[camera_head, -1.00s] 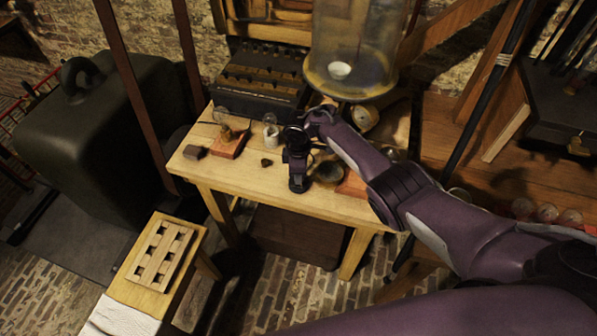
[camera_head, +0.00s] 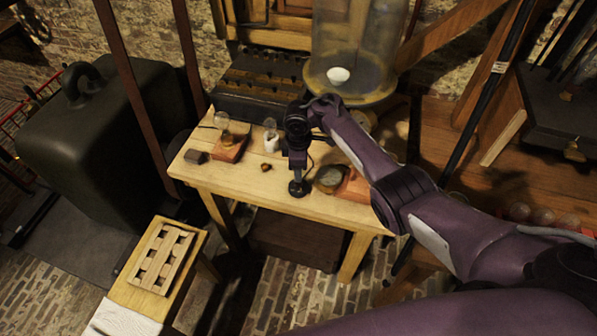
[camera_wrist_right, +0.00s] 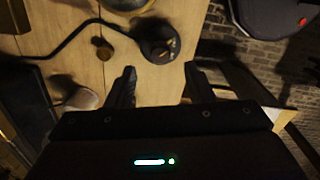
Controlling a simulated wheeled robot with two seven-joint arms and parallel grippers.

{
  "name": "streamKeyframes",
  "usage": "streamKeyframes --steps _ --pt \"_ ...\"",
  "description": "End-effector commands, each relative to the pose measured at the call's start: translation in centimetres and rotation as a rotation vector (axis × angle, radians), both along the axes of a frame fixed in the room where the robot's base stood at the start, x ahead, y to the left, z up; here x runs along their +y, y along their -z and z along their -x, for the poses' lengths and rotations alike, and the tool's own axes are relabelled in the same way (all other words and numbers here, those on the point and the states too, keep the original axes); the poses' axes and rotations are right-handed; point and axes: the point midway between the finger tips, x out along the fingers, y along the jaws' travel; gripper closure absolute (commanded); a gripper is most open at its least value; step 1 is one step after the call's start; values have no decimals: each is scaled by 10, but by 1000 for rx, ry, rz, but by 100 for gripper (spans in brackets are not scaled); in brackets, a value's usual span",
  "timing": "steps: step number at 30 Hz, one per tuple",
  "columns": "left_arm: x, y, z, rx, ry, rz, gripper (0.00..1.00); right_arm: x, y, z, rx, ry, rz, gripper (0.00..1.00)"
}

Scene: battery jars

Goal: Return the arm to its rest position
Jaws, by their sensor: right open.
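My right arm (camera_head: 400,195) reaches in from the right over the wooden table (camera_head: 330,208). My right gripper (camera_head: 298,160) hangs down above the table near its front edge; the fingers are small and dark in the head view. In the right wrist view my right gripper (camera_wrist_right: 160,84) has its two black fingers wide apart, with nothing between them. A round black base with brass parts (camera_wrist_right: 158,40) lies on the table beyond the fingertips, and it also shows below the gripper in the head view (camera_head: 298,189). My left gripper is not in view.
A large glass jar (camera_head: 355,45) stands behind the wrist. A wooden block with a bulb (camera_head: 229,148), a white cup (camera_head: 271,143) and a dark block (camera_head: 196,156) are left of the gripper. A slatted wooden rack (camera_head: 162,258) lies on a low bench.

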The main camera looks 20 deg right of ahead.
Motion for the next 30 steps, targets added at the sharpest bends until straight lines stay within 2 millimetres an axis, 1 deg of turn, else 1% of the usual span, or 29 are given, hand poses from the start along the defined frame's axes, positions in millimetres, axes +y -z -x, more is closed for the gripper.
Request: streamKeyframes --steps 1,3,6,9,23,26,29,30 --pt "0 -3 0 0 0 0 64 1 -9 0 -1 -1 -3 52" --pt "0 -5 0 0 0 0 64 1 -17 0 0 0 -2 52" --pt "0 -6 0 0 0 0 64 0 -23 0 1 0 0 52" --pt "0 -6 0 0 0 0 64 0 -25 0 0 0 -1 52" --pt "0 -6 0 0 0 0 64 0 -24 0 0 1 0 52" --pt "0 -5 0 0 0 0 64 1 -19 4 -11 19 3 52" --pt "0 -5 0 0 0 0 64 3 -9 13 -39 70 9 52" --pt "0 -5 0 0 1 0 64 5 -4 19 -57 101 11 52"
